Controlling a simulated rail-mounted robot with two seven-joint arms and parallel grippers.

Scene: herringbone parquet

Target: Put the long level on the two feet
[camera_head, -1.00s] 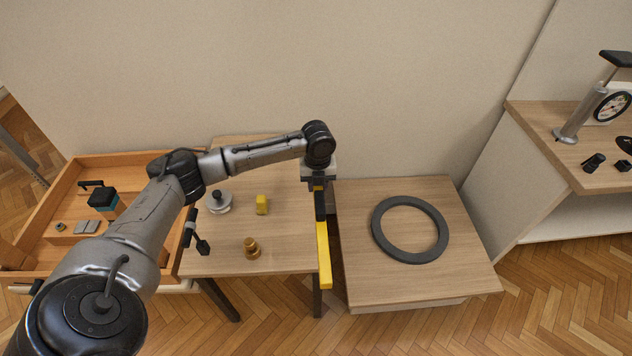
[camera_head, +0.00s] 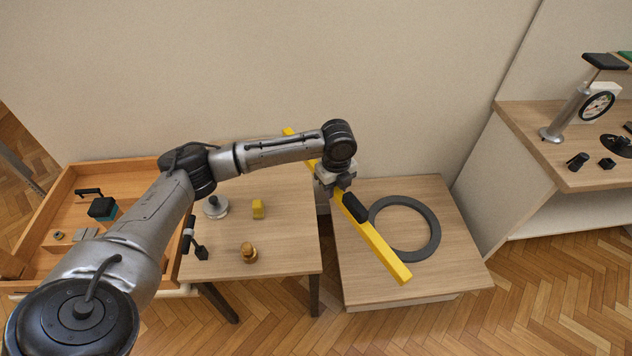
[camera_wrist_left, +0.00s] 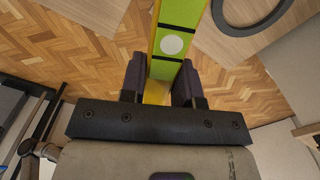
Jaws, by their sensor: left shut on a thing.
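The long level is a yellow bar (camera_head: 385,255). It slants from the back of the left table to over the front of the right low table. My left gripper (camera_head: 343,193) is shut on it near its middle and holds it above the gap between the tables. In the left wrist view the level (camera_wrist_left: 172,45) shows a green face with a white round spot between the dark fingers. I cannot tell for certain which things are the two feet. A small yellow block (camera_head: 258,209) and a brass-coloured knob (camera_head: 248,252) stand on the left table. My right gripper is out of view.
A dark grey ring (camera_head: 431,240) lies on the right low table (camera_head: 360,285). A silver weight-like piece (camera_head: 215,207) and a black handled tool (camera_head: 199,251) are on the left table (camera_head: 285,240). An orange tray (camera_head: 120,167) stands further left. A shelf unit (camera_head: 540,150) stands right.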

